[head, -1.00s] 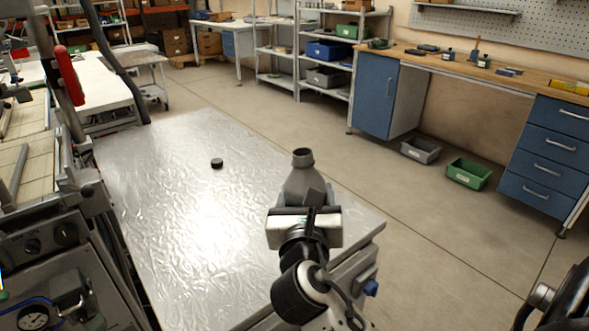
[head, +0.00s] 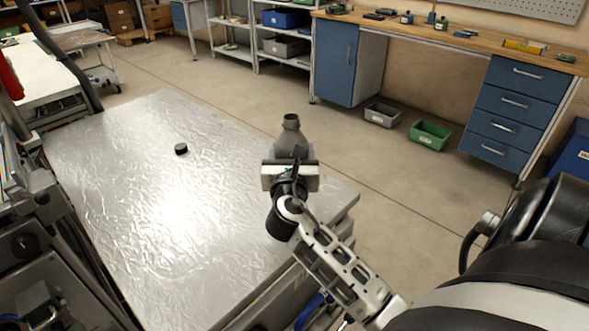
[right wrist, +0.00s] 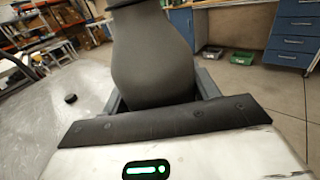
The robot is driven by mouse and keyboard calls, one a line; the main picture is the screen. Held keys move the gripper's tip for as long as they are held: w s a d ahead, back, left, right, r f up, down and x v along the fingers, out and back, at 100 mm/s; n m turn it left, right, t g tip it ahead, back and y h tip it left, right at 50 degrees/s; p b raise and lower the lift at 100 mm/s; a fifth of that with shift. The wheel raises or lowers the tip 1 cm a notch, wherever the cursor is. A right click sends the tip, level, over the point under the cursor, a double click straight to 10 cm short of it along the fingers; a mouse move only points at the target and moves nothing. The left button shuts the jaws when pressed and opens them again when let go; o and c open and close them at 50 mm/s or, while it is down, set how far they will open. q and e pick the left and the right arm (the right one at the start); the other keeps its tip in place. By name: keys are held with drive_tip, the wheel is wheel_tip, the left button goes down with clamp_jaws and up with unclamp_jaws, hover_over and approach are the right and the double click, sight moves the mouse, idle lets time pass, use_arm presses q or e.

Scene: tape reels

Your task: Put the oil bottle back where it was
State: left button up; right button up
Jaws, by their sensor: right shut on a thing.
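The oil bottle (head: 291,138) is grey with a narrow neck and shows in the head view above the right part of the metal table (head: 110,180). My right gripper (head: 290,160) is shut on it. In the right wrist view the bottle (right wrist: 152,55) fills the middle, between the two fingers, and looks about upright. Its lower part is hidden behind the gripper body, so I cannot tell whether it touches the table. A small black cap (head: 181,149) lies on the table to the left of the bottle. My left gripper is not in view.
The metal table is bare around the black cap. Machinery (head: 30,230) stands along its left side. Beyond the table is open floor, with a grey bin (head: 383,115) and a green bin (head: 430,134) under a workbench (head: 450,45).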

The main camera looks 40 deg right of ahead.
drive_tip(key=f, duration=0.2)
drive_tip(key=w+d+f+b, duration=0.1)
drive_tip(key=d+f, duration=0.1)
drive_tip(key=f, duration=0.1)
drive_tip(key=shift+w+f, duration=0.25)
drive_tip(key=shift+f, duration=0.2)
drive_tip(key=shift+f, duration=0.15)
drive_tip(key=o, duration=1.4)
drive_tip(key=shift+o, duration=0.2)
